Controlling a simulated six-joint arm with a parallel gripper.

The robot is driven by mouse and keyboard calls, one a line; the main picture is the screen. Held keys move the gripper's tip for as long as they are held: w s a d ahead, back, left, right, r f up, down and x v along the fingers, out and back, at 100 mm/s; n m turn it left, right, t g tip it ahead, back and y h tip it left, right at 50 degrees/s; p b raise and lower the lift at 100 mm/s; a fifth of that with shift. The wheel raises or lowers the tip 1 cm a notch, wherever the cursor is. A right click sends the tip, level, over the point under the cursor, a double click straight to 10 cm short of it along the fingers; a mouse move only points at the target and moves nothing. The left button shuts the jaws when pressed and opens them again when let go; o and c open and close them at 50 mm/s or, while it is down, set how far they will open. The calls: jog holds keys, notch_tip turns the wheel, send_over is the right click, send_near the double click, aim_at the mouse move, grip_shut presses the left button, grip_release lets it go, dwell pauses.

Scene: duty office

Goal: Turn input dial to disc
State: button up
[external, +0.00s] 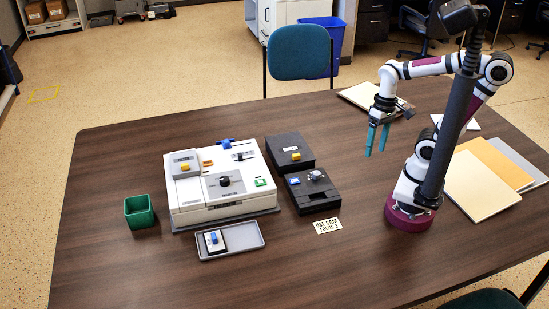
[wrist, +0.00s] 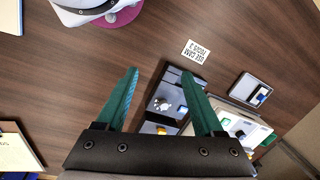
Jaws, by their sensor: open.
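A white console (external: 222,205) stands on the table with a black round knob (external: 224,181) on its top. To its right, a low black box (external: 318,201) carries a pale grey knob (external: 315,175) and a blue part (external: 294,181). The labels are too small to read, so I cannot tell which knob is the input dial. The wrist view shows the black box (wrist: 157,92) and its pale knob (wrist: 182,108) beyond my fingers. My gripper (external: 375,154), also in the wrist view (wrist: 160,72), is open and empty, above the table right of the black box, touching nothing.
A second black box (external: 289,146) stands behind the first. A grey tray (external: 254,232) holds a small module with a blue switch (external: 214,237). A green bin (external: 140,211) is at the left. A note card (external: 328,226) lies in front. Folders (external: 487,182) lie right of my base.

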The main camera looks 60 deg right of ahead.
jog(key=w+a+r+n+t, duration=0.1)
jog(key=w+a+r+n, duration=0.15)
jog(key=w, duration=0.55)
jog(key=w+a+r+n, duration=0.2)
jog(key=w+n, duration=0.1)
jog(key=w, duration=0.5)
jog(key=n+t+y, duration=0.1)
jog(key=n+t, duration=0.1)
jog(key=n, duration=0.6)
send_over(224, 179)
jog(key=s+d, duration=0.5)
notch_tip(224, 179, down, 2)
jog(key=x, duration=1.4)
jog(key=shift+w+a+f, duration=0.15)
jog(key=shift+w+a, duration=0.2)
jog(key=shift+a, duration=0.05)
jog(key=shift+w+a+f, duration=0.15)
jog(key=shift+f, duration=0.35)
jog(key=shift+c, duration=0.3)
grip_shut()
